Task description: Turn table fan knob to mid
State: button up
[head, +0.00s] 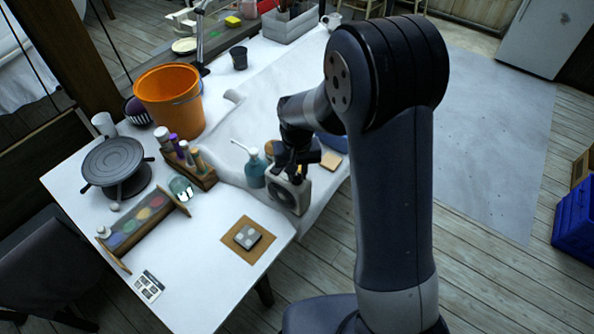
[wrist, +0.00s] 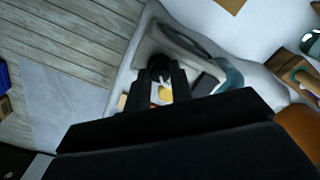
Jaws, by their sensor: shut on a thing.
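The small pale table fan (head: 300,198) stands near the table's right edge in the head view, its dark round grille facing the front. My gripper (head: 291,172) is above it, pointing down at its top. In the wrist view the pale fan body (wrist: 151,45) lies beyond my fingers. My gripper (wrist: 160,78) there is shut on the dark round knob (wrist: 158,62) on top of the fan. The fingers hide part of the knob, and I cannot read its setting.
A blue-green pump bottle (head: 255,172) stands close to the fan's left. A wooden rack of small bottles (head: 203,177), a glass jar (head: 181,188) and an orange bucket (head: 168,98) are farther left. A brown square mat (head: 236,228) lies in front.

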grip_shut()
jog(key=m+b, duration=0.1)
jog(key=m, duration=0.2)
jog(key=shift+m+b, duration=0.3)
jog(key=shift+b, duration=0.1)
jog(key=m+b, duration=0.1)
jog(key=m, duration=0.3)
jog(key=shift+m, duration=0.3)
jog(key=o, duration=0.6)
grip_release()
